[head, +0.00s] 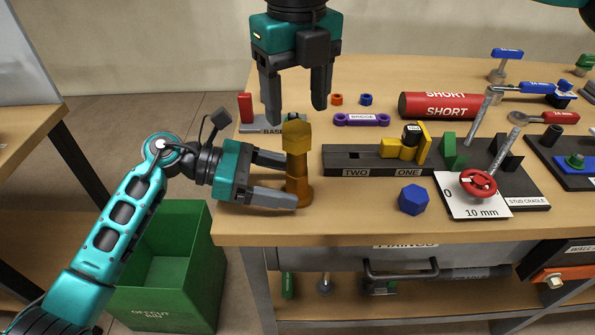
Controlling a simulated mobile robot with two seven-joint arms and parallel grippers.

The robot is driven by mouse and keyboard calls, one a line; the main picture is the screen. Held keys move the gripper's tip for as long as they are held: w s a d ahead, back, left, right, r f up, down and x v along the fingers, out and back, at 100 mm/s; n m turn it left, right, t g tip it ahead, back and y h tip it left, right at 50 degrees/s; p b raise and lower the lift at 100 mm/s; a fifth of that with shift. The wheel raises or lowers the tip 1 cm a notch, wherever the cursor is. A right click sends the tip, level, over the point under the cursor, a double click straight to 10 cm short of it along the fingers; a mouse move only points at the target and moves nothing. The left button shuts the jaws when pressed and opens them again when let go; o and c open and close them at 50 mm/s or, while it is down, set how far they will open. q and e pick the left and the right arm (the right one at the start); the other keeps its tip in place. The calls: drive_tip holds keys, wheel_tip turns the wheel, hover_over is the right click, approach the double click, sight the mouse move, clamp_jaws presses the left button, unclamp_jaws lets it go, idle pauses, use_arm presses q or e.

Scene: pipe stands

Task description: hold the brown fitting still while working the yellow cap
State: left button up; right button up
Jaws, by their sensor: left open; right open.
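The brown fitting (298,179) stands upright near the left end of the table. The yellow cap (296,136) sits on top of it. My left gripper (290,181) comes in from the left at the fitting's height, with its open fingers either side of the fitting; I cannot tell whether they touch it. My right gripper (297,112) points down from above, open and empty, with its fingertips around the height of the cap's top and a clear gap between them.
A dark block marked TWO and ONE (345,160) lies right of the fitting. A blue hexagonal piece (413,199) and a card under a red handwheel (478,184) are farther right. A purple bridge (361,119) lies behind. A green bin (165,270) stands below left.

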use_arm(q)
drive_tip(key=shift+x, duration=0.85)
drive_tip(key=shift+c, duration=0.4)
drive_tip(key=c, duration=1.3)
drive_tip(key=shift+o, duration=0.2)
drive_tip(key=shift+f+b, duration=0.3)
use_arm(e)
drive_tip(key=shift+f, duration=0.3)
use_arm(q)
drive_tip(key=o, duration=0.6)
drive_tip(key=c, duration=0.6)
drive_tip(key=shift+r, duration=0.1)
use_arm(e)
drive_tip(key=shift+o, duration=0.5)
